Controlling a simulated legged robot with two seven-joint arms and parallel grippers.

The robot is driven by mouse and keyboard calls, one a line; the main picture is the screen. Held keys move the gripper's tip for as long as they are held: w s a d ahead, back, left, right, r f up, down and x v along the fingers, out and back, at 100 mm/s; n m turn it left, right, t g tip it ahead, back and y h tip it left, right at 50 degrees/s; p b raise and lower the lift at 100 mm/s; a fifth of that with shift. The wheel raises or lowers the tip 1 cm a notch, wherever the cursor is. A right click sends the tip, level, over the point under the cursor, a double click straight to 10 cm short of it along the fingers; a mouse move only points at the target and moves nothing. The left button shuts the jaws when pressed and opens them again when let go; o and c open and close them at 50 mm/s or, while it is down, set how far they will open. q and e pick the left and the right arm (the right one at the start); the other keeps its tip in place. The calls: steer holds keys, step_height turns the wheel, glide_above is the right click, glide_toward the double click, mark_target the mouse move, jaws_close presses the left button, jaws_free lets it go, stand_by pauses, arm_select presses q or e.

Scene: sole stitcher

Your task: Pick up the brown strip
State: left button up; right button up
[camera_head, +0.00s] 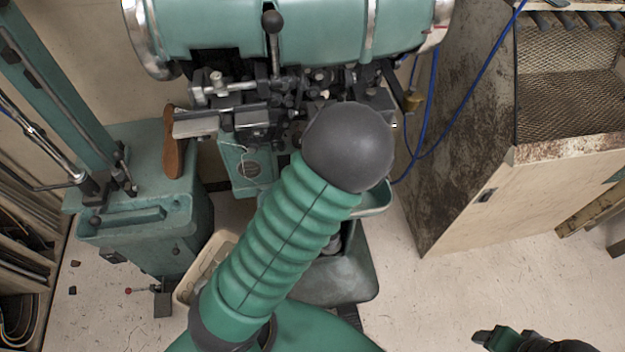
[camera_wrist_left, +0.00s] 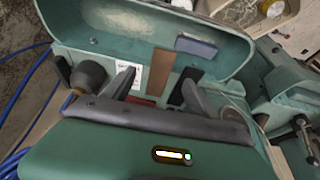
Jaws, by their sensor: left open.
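The brown strip (camera_wrist_left: 160,72) shows in the left wrist view, on the inner side of an open green box or tray (camera_wrist_left: 115,28). My left gripper (camera_wrist_left: 157,88) is open. Its two dark fingers are on either side of the strip in the picture, and nothing is held. I cannot tell the depth left between fingers and strip. The strip's lower end is hidden behind the dark edge of my gripper. I cannot make out the strip or my left gripper in the head view. What looks like my right gripper (camera_head: 505,338) is at the bottom right edge, partly cut off.
In the left wrist view, a blue-grey block (camera_wrist_left: 196,46) and a white label (camera_wrist_left: 137,79) flank the strip. Blue cables (camera_head: 432,115) hang at right.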

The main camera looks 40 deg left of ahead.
arm_select(q)
steer(key=x, duration=0.2)
steer(key=b+x, duration=0.1)
steer(key=x, duration=0.2)
steer(key=b+x, duration=0.1)
steer(key=x, duration=0.2)
steer(key=shift+s, duration=0.4)
steer(key=shift+a+f, duration=0.1)
steer(key=shift+a, duration=0.05)
steer(key=shift+s+d+r, duration=0.1)
steer(key=shift+d+r, duration=0.1)
steer(key=shift+d, duration=0.15)
steer(key=c, duration=0.5)
steer(key=shift+d, duration=0.2)
steer(key=c, duration=0.5)
steer(key=shift+a, duration=0.1)
steer(key=c, duration=0.4)
steer(key=shift+a, duration=0.15)
steer(key=shift+c, duration=0.2)
arm_select(e)
steer(key=f, duration=0.1)
steer(key=d+f, duration=0.1)
steer(key=f, duration=0.1)
